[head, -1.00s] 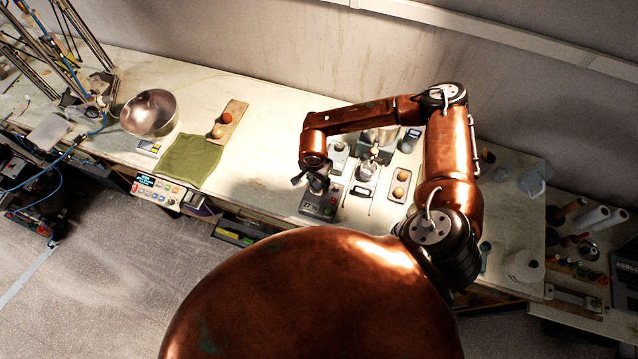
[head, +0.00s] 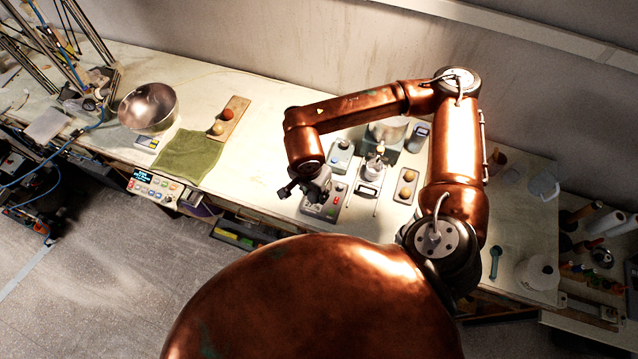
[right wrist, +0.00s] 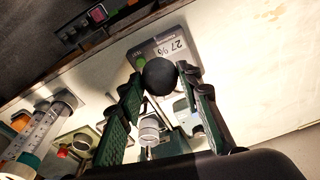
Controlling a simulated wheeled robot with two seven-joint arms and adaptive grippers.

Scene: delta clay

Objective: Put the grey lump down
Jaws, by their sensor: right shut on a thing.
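The grey lump (right wrist: 159,76) is a dark, round ball in the right wrist view. It sits between the fingertips of my right gripper (right wrist: 160,77), which is shut on it. In the head view my right gripper (head: 304,190) hangs over the front part of the bench, by a grey device (head: 325,205) with red and green buttons. I cannot make out the lump in the head view. My left gripper is not in view.
Left of the gripper the bench (head: 255,150) is clear. Further left are a green cloth (head: 188,156), a board with two balls (head: 236,112) and a metal bowl (head: 148,106). A tray with two balls (head: 405,186) and several small devices stand right of the gripper.

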